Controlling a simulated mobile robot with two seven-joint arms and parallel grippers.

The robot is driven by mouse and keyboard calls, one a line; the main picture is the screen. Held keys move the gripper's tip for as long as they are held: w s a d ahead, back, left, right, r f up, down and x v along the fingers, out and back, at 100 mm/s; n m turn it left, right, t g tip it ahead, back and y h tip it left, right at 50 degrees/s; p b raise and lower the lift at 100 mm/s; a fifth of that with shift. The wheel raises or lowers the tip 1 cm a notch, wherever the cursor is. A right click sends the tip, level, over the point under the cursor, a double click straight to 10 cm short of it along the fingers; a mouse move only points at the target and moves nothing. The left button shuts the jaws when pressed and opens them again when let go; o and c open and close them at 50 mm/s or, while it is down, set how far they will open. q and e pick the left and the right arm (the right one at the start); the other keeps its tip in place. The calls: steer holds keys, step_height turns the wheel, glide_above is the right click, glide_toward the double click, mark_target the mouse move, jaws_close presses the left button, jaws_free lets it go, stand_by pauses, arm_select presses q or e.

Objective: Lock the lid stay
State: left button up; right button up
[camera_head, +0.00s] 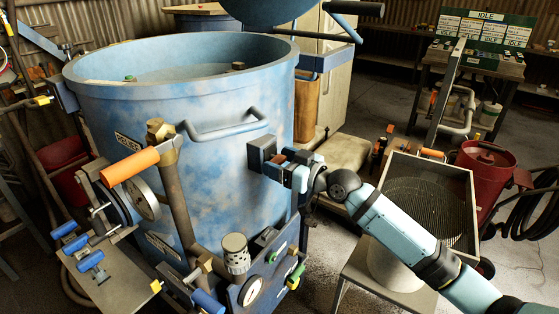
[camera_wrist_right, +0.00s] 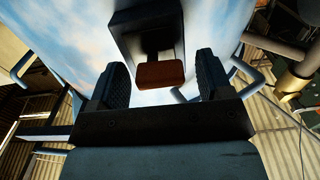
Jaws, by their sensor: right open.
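The blue pot (camera_head: 195,120) stands open, and part of its round blue lid (camera_head: 262,8) shows above it at the top edge. A dark block (camera_head: 262,150) sits on the pot's right wall. In the right wrist view this dark housing (camera_wrist_right: 150,22) has a red-brown tab (camera_wrist_right: 161,74) at its lower end. I take this to be the lid stay's lock, but cannot be sure. My right gripper (camera_head: 279,167) is at the block, with open fingers (camera_wrist_right: 162,82) on either side of the tab. I cannot tell whether they touch it. My left gripper is out of view.
A bent blue handle (camera_head: 226,131) is on the pot wall just above the block. A post with an orange grip (camera_head: 130,165), gauges and blue-handled valves (camera_head: 90,260) crowd the front left. A grey bin (camera_head: 464,200) and a red canister (camera_head: 486,165) stand at the right.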

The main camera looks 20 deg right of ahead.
steer(key=shift+w, duration=0.1)
steer(key=shift+c, duration=0.4)
steer(key=c, duration=0.8)
steer(key=shift+c, duration=0.2)
